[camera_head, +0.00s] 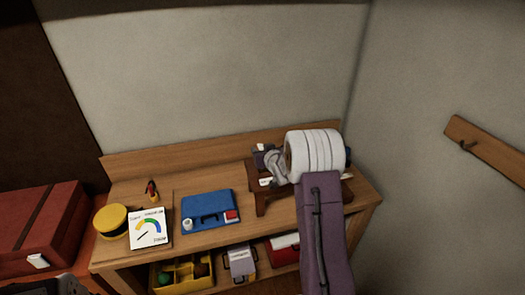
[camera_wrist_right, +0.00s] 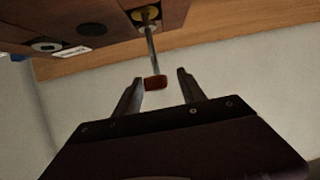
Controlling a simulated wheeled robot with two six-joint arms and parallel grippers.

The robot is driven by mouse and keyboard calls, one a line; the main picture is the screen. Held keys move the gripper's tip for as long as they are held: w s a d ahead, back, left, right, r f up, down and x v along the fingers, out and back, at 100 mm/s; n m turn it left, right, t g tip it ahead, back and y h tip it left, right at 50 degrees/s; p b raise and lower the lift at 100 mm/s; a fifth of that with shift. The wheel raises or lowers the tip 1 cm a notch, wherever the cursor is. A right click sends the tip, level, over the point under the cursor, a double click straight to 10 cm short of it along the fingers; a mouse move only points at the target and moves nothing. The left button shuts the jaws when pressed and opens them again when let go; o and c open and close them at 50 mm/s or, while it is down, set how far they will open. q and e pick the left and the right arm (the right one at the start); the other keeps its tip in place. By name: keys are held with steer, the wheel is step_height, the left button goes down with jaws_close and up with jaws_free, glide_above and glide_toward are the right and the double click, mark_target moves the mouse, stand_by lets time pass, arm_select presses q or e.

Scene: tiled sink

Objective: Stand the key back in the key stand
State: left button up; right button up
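In the right wrist view my right gripper (camera_wrist_right: 158,84) is open. A dark red end piece on a thin metal rod (camera_wrist_right: 152,50), which looks like the key, sits between its fingertips, close to the left finger and with a gap to the right one. The rod's far end meets a yellow round piece at the edge of a brown wooden block (camera_wrist_right: 105,22), apparently the key stand; whether it is seated there I cannot tell. In the head view the brown stand (camera_head: 262,200) is on the bench, partly hidden by my right arm.
The wooden bench (camera_head: 275,222) holds a blue case (camera_head: 207,200), a dial card (camera_head: 150,236), a yellow round tin (camera_head: 111,220) and a small red-and-dark object (camera_head: 152,190). A red case (camera_head: 45,225) stands left. A yellow bin (camera_head: 170,280) is below. A wall stands close on the right.

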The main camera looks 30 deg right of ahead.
steer(key=shift+s, duration=0.3)
steer(key=b+v, duration=0.2)
steer(key=v, duration=0.6)
steer(key=shift+s+r, duration=0.2)
steer(key=shift+r, duration=0.05)
steer(key=shift+a, duration=0.15)
